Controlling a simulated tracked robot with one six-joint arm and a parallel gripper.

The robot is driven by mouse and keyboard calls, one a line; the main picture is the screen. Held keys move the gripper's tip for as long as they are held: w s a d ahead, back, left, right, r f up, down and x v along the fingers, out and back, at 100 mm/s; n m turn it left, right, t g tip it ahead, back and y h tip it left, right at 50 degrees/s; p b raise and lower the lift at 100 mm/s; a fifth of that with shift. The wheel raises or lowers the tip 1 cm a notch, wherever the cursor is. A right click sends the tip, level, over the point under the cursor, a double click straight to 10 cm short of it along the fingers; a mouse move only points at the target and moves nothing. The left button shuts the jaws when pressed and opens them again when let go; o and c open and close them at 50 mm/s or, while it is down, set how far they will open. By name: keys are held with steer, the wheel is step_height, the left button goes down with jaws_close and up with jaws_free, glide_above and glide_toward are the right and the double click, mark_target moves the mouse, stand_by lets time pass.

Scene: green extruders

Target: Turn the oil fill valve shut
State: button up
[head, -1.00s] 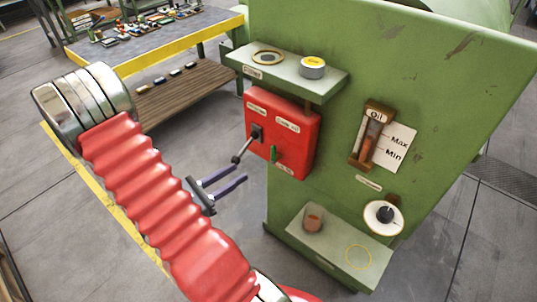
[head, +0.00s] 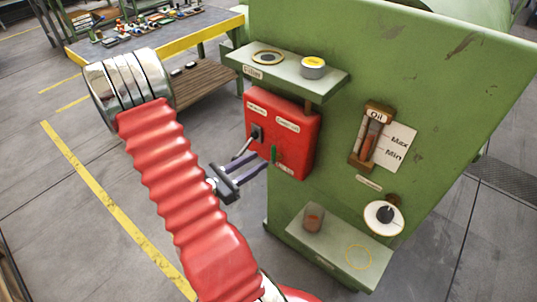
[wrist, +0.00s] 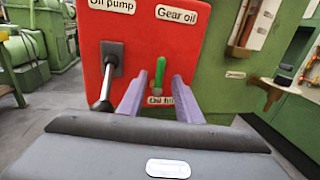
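The oil fill valve is a small green handle (head: 274,154) low on the red box (head: 301,140). In the wrist view the green handle (wrist: 160,73) stands upright above a label reading "Oil fi…", partly hidden. My gripper (head: 263,158) is in front of the red box, its purple fingers pointing at the handle. In the wrist view my gripper (wrist: 158,83) is open, with one finger to each side of the handle. Whether either finger touches it I cannot tell.
A black switch with a grey lever (wrist: 106,85) sticks out just left of my fingers. Above the box is a shelf (head: 290,75) with a yellow-topped cap. An oil gauge (head: 371,137) and a round dial (head: 384,216) are to the right. A lower shelf (head: 335,260) bears a cup.

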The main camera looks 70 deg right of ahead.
mark_target(272, 153)
steer(key=shift+x, duration=3)
steer(key=shift+c, duration=0.6)
jaws_close()
